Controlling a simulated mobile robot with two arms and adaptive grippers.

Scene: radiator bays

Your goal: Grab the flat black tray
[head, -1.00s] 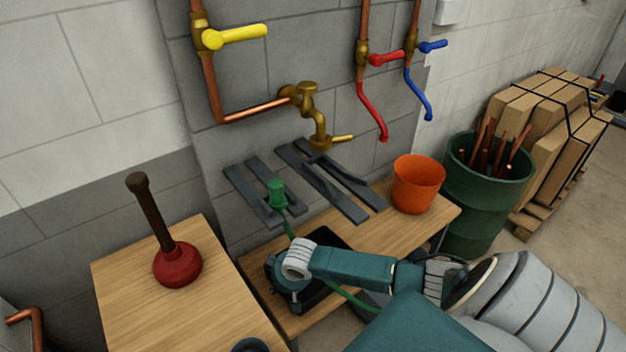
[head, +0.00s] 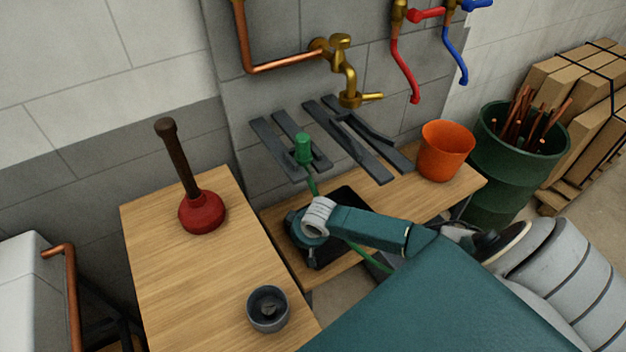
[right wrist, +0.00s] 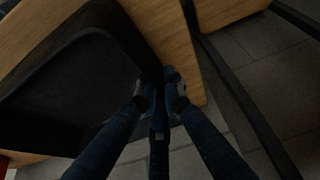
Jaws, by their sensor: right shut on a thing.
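The flat black tray (head: 348,203) lies on the low wooden bench under the brass tap, partly covered by my right arm. It fills the left of the right wrist view (right wrist: 60,85) as a dark shape with a raised rim. My right gripper (right wrist: 165,88) is shut on the tray's rim, with its two fingers meeting at the edge. In the head view my right wrist is over the tray and hides most of the grip. My left gripper is not in view.
An orange bucket (head: 444,152) and dark metal brackets (head: 345,140) are at the bench's back. The nearer table holds a red plunger (head: 202,212) and a grey cup (head: 268,310). A green barrel (head: 500,165) stands right.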

